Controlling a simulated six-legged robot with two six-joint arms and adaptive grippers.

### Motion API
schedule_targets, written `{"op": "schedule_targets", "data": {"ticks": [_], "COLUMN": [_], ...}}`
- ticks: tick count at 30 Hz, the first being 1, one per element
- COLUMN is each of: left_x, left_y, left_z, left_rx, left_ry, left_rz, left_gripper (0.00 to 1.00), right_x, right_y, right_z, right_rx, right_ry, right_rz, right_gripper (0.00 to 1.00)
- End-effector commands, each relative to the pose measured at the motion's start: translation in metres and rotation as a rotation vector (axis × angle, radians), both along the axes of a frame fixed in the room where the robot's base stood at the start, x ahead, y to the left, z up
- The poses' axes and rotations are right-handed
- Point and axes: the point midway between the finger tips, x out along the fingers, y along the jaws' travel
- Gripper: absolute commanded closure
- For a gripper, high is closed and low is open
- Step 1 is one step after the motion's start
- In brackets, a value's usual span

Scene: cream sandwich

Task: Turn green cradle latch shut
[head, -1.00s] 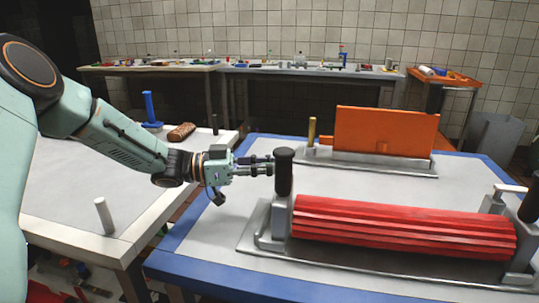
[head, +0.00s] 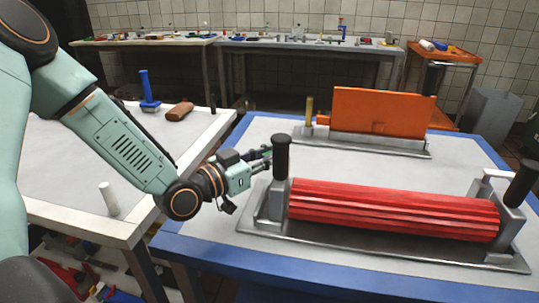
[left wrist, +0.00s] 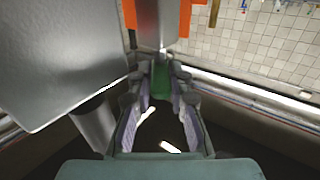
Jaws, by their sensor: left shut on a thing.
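The green latch (left wrist: 161,80) shows in the left wrist view as a small green piece between my fingertips. My left gripper (left wrist: 160,88) is shut on it. In the head view my left gripper (head: 262,153) is just left of the black-topped post (head: 281,158) at the left end of the grey cradle (head: 350,246). Its fingertips are partly hidden by that post, and the latch cannot be made out clearly there. A red ribbed roller (head: 390,211) lies in the cradle. My right gripper is not in view.
An orange block (head: 382,118) stands on a grey base behind the cradle, with a brass post (head: 308,112) beside it. A second black handle (head: 519,184) is at the cradle's right end. The left table holds a blue tool (head: 149,100) and a brown block (head: 179,110).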

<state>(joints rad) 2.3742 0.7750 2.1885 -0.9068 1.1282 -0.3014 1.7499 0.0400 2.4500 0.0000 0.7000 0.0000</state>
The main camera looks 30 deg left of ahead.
Motion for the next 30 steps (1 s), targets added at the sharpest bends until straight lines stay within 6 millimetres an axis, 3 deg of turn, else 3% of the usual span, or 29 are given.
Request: {"op": "schedule_targets", "data": {"ticks": [9,27,28,30], "left_x": [-0.0012,-0.0004,-0.0004,-0.0005], "left_y": [-0.005,-0.0043,-0.0043,-0.0043], "left_z": [0.0,0.0022,0.0023,0.0021], "left_rx": [0.002,0.0,0.0,0.0], "left_ry": [-0.003,-0.006,-0.006,-0.006], "left_rz": [0.094,0.122,0.122,0.122], "left_gripper": [1.0,1.0,0.79,0.73], "right_x": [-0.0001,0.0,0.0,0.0], "right_y": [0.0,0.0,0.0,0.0], "right_z": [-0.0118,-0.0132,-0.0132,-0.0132], "right_rx": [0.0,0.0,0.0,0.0], "right_ry": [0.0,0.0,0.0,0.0], "right_rz": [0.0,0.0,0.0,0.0], "right_gripper": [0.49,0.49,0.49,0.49]}}
